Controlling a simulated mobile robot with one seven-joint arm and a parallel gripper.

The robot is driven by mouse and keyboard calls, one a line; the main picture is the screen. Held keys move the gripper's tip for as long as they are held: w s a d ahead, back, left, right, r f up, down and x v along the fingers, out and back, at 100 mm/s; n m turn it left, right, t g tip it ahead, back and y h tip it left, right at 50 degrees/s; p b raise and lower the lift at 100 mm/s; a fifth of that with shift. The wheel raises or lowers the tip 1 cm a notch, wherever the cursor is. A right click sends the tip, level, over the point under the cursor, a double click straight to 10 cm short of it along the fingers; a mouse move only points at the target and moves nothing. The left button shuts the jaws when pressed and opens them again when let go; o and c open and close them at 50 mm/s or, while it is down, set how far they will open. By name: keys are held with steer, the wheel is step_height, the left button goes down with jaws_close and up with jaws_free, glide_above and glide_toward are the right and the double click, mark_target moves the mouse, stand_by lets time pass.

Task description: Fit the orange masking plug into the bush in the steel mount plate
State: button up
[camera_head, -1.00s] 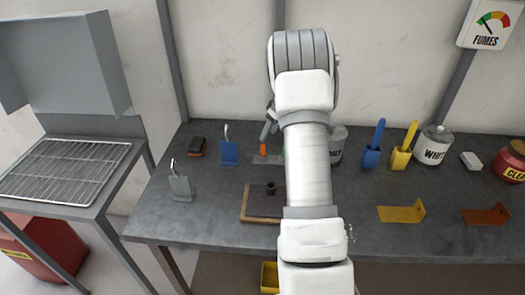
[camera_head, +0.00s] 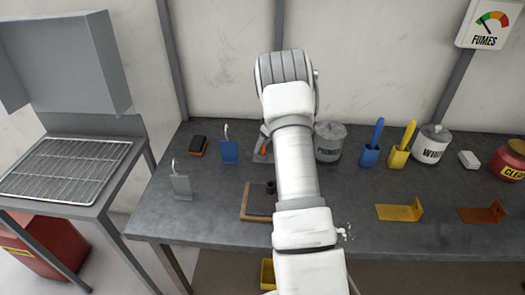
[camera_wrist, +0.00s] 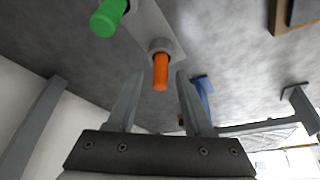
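The orange masking plug (camera_wrist: 161,72) stands in a grey holder (camera_wrist: 143,22) beside a green plug (camera_wrist: 108,17). In the head view a small bit of the orange plug (camera_head: 264,130) shows at the edge of my arm. My gripper (camera_wrist: 160,76) is open, its two fingers spread to either side of the orange plug in the wrist view; no contact shows. The steel mount plate (camera_head: 258,202) lies on a brown-edged base nearer the table front, partly hidden by my arm. Its dark bush (camera_head: 270,187) stands up from it.
Blue (camera_head: 229,151) and grey (camera_head: 181,186) hooked brackets stand left of the holder. A primer can (camera_head: 329,142) stands close to the right of my arm. Yellow (camera_head: 401,212) and rust-brown brackets lie further right. The table's left front is clear.

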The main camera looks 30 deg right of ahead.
jaws_close()
steer(key=shift+r, duration=0.15)
